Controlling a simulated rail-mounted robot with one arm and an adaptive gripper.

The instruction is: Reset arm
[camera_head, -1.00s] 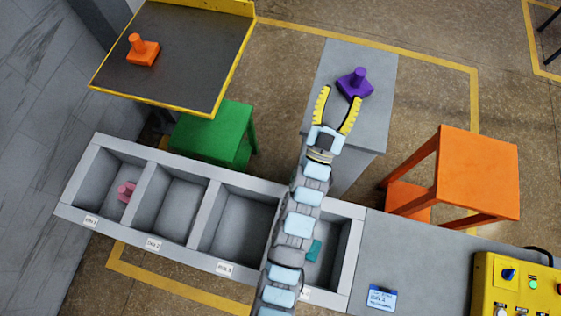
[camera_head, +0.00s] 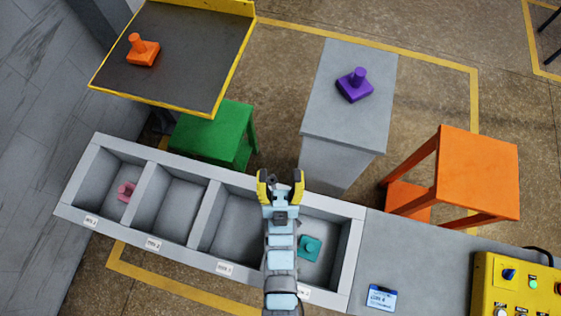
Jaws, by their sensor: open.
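My gripper (camera_head: 280,178) is open and empty, above the back edge of the bin row, with its yellow fingers apart. My arm covers the divider between the third and fourth bins. A purple piece with a knob (camera_head: 355,86) stands on the grey pedestal (camera_head: 325,125), apart from my gripper. An orange piece (camera_head: 142,50) stands on the dark yellow-edged table (camera_head: 190,55). A pink piece (camera_head: 126,191) is in the leftmost bin and a teal piece (camera_head: 309,247) is in the rightmost bin.
The grey bin row (camera_head: 210,178) crosses the front. A green stool (camera_head: 213,133) and an orange stool (camera_head: 478,172) stand behind it. A yellow control panel (camera_head: 520,285) and a blue-white card (camera_head: 381,298) are on the grey counter (camera_head: 420,250) at right.

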